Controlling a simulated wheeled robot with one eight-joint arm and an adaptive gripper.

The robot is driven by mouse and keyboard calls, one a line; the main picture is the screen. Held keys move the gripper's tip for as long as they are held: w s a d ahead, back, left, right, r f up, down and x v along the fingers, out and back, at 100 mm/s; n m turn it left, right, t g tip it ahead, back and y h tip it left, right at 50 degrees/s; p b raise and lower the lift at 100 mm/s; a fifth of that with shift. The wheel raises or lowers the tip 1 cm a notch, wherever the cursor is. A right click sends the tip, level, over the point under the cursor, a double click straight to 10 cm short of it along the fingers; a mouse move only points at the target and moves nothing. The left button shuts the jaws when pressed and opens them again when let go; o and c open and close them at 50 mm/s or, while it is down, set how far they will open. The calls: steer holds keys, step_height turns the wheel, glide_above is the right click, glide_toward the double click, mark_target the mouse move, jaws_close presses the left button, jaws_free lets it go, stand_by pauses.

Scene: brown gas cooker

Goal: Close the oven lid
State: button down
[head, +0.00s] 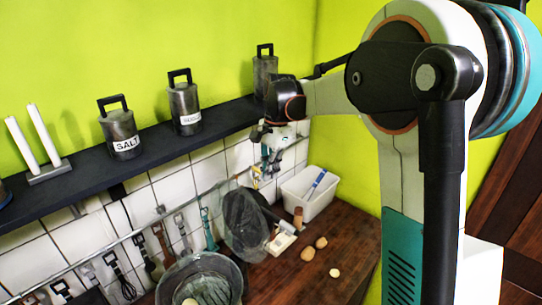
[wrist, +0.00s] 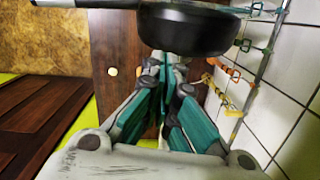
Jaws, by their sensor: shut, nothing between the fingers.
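I cannot make out the oven or its lid in either view. My gripper (head: 273,160) is raised near the tiled wall at the right end of the shelf in the head view. In the wrist view, its teal fingers (wrist: 162,68) come together at the tips. It is shut and holds nothing. A black pan (wrist: 188,28) shows just beyond the fingertips in the wrist view; I cannot tell whether they touch it.
A dark shelf (head: 60,189) carries metal canisters (head: 184,106). Utensils (head: 160,240) hang from a rail along the tiles. The wooden counter (head: 330,250) holds a white bin (head: 308,192), a grey basin (head: 200,275) and small round items (head: 307,253). Its front right is clear.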

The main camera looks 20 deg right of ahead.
mark_target(259, 203)
steer(key=a, duration=0.1)
steer(key=s+a+f+p, duration=0.1)
steer(key=a+f, duration=0.1)
steer(key=a, duration=0.1)
steer(key=shift+s+f, duration=0.15)
steer(key=shift+f, duration=0.25)
steer(key=shift+a, duration=0.1)
